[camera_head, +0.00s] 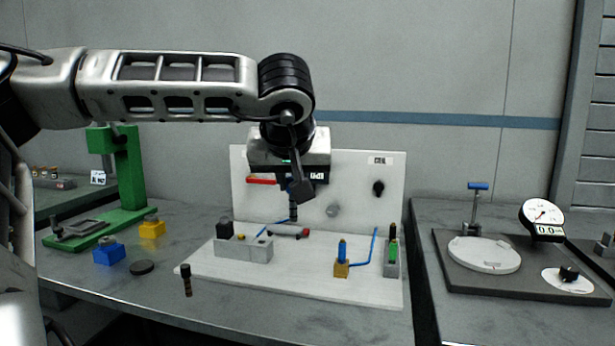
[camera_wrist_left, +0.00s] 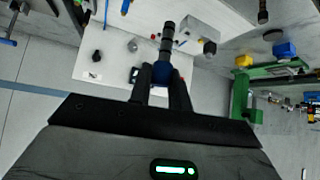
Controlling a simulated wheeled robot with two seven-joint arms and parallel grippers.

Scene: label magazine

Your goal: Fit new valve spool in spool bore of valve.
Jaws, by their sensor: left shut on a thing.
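My left gripper (camera_head: 294,188) is shut on a dark, grooved spool (camera_head: 293,211), held upright above the white board. In the left wrist view, the spool (camera_wrist_left: 166,42) sticks out past the fingertips (camera_wrist_left: 163,78), with blue at its held end. The grey valve block (camera_head: 235,248) stands on the board, left of and below the spool. It carries a black block and a yellow knob, and a dark round opening (camera_head: 262,241) shows near its right end. The spool is apart from the block. Another dark spool with a brownish band (camera_head: 187,281) stands at the front. My right gripper is not in view.
A red-and-grey cylinder (camera_head: 289,231) lies behind the block. A brass fitting (camera_head: 342,269) with a blue top and a green part (camera_head: 393,251) stand to the right. Blue (camera_head: 109,254) and yellow (camera_head: 151,229) blocks and a green press (camera_head: 128,170) are left. The board's front middle is clear.

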